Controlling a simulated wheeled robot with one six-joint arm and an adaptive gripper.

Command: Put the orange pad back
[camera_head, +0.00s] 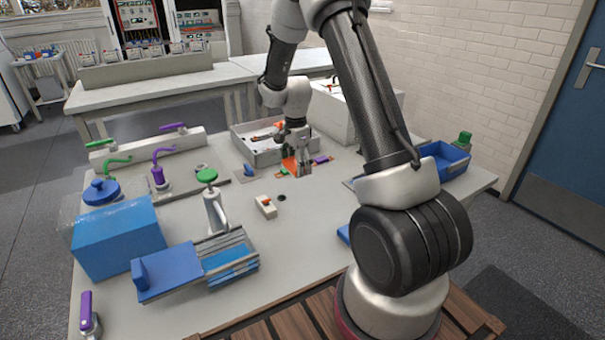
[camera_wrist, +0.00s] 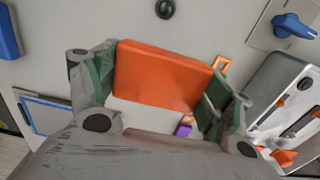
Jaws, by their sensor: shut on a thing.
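The orange pad (camera_wrist: 162,75) is a flat rectangular block held between the two fingers of my gripper (camera_wrist: 155,88) in the wrist view. In the head view the orange pad (camera_head: 290,165) shows partly behind the fingers of my gripper (camera_head: 297,168), low over the table near the grey tray. My gripper is shut on the pad. I cannot tell whether the pad touches the table.
A grey tray (camera_head: 247,149) with tools stands just behind my gripper. A purple piece (camera_head: 321,159) lies right of it. A white switch box (camera_head: 265,207) and a dark round hole (camera_head: 282,197) are in front. A blue bin (camera_head: 447,171) stands at the right.

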